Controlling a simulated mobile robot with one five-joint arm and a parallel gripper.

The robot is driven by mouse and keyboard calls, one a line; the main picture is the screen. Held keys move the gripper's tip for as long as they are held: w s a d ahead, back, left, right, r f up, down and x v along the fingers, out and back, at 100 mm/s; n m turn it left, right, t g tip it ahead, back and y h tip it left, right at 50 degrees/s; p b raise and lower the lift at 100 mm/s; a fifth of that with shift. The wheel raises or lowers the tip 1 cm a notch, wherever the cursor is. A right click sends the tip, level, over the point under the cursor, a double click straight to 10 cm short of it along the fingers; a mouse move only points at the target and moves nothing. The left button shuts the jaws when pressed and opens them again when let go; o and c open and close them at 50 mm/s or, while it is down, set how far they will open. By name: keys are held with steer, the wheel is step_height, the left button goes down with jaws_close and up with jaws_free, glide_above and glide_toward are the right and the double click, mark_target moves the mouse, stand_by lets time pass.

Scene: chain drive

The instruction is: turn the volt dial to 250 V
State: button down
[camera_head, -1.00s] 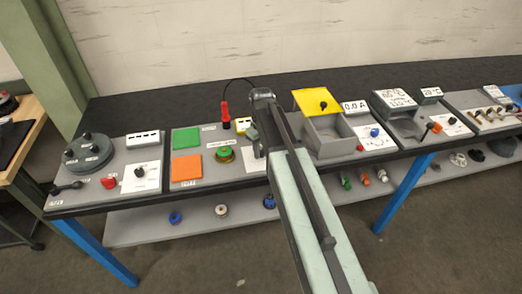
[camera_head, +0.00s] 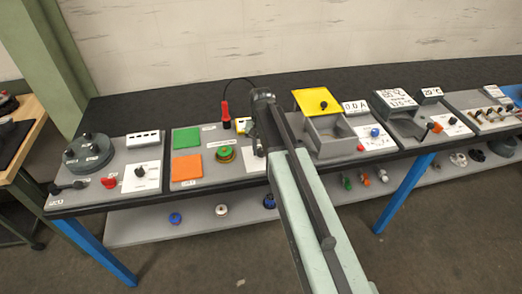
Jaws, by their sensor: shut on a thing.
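My gripper (camera_head: 258,151) is at the end of the arm. It reaches down onto the white dial plate (camera_head: 255,167) on the second panel from the left. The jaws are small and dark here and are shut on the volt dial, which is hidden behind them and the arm. The dial's pointer and the 250 V mark cannot be read.
A red-handled probe (camera_head: 226,115), a green pad (camera_head: 187,135), an orange pad (camera_head: 186,168) and a green-red knob (camera_head: 225,154) sit left of the gripper. A grey box with a raised yellow lid (camera_head: 316,101) stands close on the right. Another black dial (camera_head: 141,171) is on the left panel.

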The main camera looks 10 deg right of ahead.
mark_target(261, 151)
steer(key=shift+m, duration=0.6)
steer(key=c, duration=1)
jaws_free()
steer(key=shift+c, duration=0.2)
step_height(261, 151, up, 8)
steer(key=p, duration=0.8)
steer(key=shift+f, duration=0.15)
